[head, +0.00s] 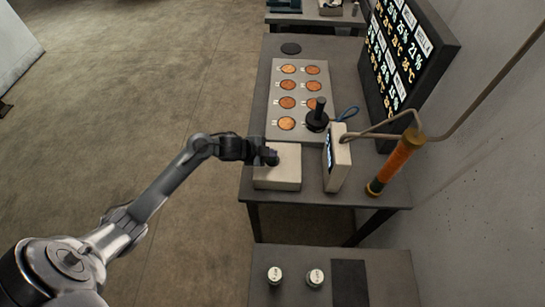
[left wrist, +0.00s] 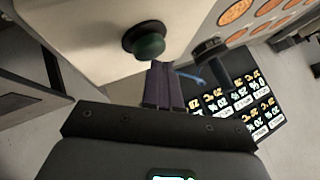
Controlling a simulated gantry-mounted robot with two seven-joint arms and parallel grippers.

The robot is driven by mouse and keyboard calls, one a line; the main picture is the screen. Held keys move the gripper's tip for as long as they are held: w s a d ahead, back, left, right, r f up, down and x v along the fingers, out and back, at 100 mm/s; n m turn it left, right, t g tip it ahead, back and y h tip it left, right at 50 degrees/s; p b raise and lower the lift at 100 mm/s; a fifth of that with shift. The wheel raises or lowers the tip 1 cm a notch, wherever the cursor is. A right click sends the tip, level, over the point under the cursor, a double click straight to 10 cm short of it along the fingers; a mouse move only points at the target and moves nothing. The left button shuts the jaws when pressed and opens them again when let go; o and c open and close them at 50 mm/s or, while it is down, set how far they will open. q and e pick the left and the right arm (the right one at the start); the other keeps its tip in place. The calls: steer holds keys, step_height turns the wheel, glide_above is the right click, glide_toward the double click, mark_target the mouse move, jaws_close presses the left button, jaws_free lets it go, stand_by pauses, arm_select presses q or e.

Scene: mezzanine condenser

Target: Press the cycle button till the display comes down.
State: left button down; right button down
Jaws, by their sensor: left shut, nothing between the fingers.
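A cream box (head: 277,178) stands on the grey table. In the left wrist view a green button (left wrist: 147,44) with a black collar sits on the cream box (left wrist: 85,25). My left gripper (head: 270,157) is over the box's far part, hiding the button in the head view. Its shut, empty fingers (left wrist: 164,70) are close to the button in the wrist view; I cannot tell whether they touch it. A small white unit (head: 340,160) with a lit screen stands right of the box; its reading is too small to make out. My right gripper is not in view.
A large black board (head: 405,55) with yellow and white figures stands at the back right. A panel with several copper discs (head: 288,103), a black-handled tool (head: 317,118) and an orange cylinder (head: 397,162) are nearby. Two white-topped jars (head: 315,277) stand on the front table.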

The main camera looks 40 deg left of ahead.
mark_target(270, 159)
arm_select(q)
steer(key=shift+f, duration=0.2)
stand_by(0.4)
steer(key=shift+f+b, duration=0.3)
steer(key=shift+f, duration=0.1)
steer(key=shift+r, duration=0.1)
stand_by(0.6)
steer(key=shift+r+p, duration=0.9)
steer(key=shift+p, duration=0.25)
steer(key=shift+r, duration=0.1)
steer(key=shift+r+p, duration=0.55)
steer(key=shift+p, duration=0.05)
step_height(270, 159, up, 4)
steer(key=p, duration=0.4)
steer(key=shift+f, duration=0.1)
